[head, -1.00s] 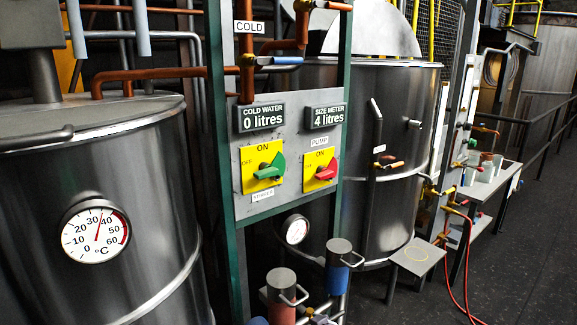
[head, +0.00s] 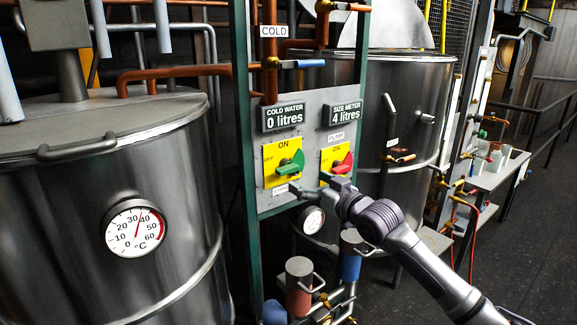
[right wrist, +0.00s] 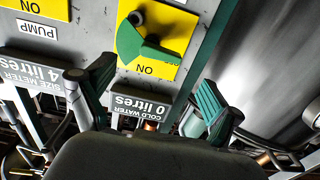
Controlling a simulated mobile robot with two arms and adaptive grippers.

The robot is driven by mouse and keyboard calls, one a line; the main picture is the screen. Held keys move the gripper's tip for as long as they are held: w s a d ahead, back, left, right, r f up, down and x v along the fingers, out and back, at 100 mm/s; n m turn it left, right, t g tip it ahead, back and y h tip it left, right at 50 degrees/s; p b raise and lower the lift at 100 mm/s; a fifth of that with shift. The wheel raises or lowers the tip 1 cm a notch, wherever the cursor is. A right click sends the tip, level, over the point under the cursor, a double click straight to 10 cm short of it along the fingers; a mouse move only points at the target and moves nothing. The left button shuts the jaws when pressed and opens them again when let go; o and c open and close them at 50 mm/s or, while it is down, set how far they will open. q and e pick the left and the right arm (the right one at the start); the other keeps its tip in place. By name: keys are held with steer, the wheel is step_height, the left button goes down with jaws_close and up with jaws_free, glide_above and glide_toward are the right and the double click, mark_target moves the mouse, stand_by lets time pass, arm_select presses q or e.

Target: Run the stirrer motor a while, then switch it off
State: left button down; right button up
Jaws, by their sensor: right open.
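The stirrer switch is a green knob (head: 291,164) on a yellow plate marked ON at the top and OFF at the left, on the grey panel. In the right wrist view, upside down, the green knob (right wrist: 150,48) lies beyond the fingers, apart from them. I cannot tell which mark it is set to. My right gripper (head: 312,185) is just below and to the right of the knob, in front of the panel. In the right wrist view its two fingers (right wrist: 150,100) are spread and empty. The small label under the stirrer plate is partly hidden. My left gripper is not seen.
The red PUMP knob (head: 342,163) sits beside the stirrer switch, close above my right gripper. Displays read 0 litres cold water (head: 283,116) and 4 litres size meter (head: 345,115). A steel vat with a dial (head: 137,228) stands left; red and blue motors (head: 299,288) stand below.

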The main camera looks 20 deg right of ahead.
mark_target(290, 170)
steer(key=p+x, duration=0.1)
steer(key=x, duration=0.6)
steer(key=shift+w+a+r+p, duration=0.1)
steer(key=shift+w+a+p, duration=0.15)
steer(key=shift+p, duration=0.1)
steer(key=shift+w+a, duration=0.15)
steer(key=shift+w, duration=0.4)
steer(key=shift+c, duration=0.4)
